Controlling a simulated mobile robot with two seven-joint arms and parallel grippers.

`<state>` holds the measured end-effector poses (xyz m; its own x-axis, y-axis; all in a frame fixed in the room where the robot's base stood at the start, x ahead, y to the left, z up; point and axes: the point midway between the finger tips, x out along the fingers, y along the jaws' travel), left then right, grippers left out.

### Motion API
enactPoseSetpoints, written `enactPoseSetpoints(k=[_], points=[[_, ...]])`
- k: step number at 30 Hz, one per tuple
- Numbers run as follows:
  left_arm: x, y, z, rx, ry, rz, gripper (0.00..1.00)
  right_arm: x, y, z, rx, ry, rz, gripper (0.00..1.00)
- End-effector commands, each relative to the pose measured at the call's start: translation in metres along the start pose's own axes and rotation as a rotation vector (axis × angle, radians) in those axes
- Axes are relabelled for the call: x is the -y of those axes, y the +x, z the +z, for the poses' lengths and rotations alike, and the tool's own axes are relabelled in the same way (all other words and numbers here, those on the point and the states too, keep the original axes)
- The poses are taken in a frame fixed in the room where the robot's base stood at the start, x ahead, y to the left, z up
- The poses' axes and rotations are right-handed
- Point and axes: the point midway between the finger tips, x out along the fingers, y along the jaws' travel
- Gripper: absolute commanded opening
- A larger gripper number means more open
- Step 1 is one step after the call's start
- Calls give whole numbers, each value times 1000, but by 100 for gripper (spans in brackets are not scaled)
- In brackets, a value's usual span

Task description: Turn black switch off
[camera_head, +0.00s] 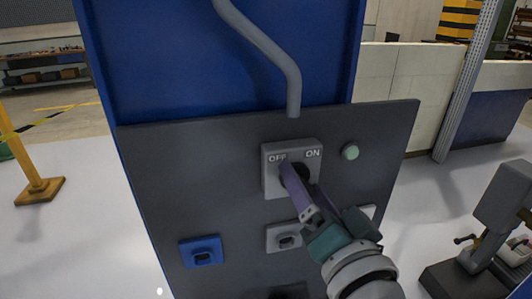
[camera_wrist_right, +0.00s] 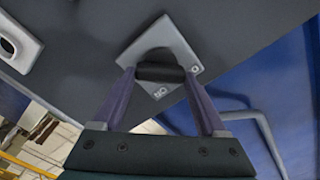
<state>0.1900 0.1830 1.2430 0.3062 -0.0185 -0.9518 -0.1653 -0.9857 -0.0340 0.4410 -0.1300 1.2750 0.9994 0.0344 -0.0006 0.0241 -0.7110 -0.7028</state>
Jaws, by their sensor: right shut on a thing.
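The black switch (camera_wrist_right: 160,73) is a dark knob on a light grey square plate (camera_head: 270,183), which carries the labels OFF at left and ON at right. The plate is fixed to a dark grey upright panel (camera_head: 210,150). My right gripper (camera_head: 290,170) is shut on the black switch, with one purple finger at each side of it in the wrist view. In the head view the fingers and hand hide most of the knob, so I cannot tell which label it points to. My left gripper is not in view.
A round pale green button (camera_head: 350,151) is right of the switch plate. A blue socket (camera_head: 201,251) and a grey socket (camera_head: 283,238) sit lower on the panel. A grey pipe (camera_head: 265,45) comes down above the plate. A yellow post (camera_head: 40,189) stands at the left.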

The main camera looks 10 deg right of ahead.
Motion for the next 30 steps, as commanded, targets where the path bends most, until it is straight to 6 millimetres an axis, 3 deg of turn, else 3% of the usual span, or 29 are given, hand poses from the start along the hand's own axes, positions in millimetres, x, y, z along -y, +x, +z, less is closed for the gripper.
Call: enactPoseSetpoints(k=[13,14,20,30], points=[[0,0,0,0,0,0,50,0,0,0,-1,-13,0,19],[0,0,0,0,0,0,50,0,0,0,-1,-14,0,78],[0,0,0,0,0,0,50,0,0,0,-1,-11,0,100],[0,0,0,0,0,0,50,-1,-7,0,0,-9,1,100]])
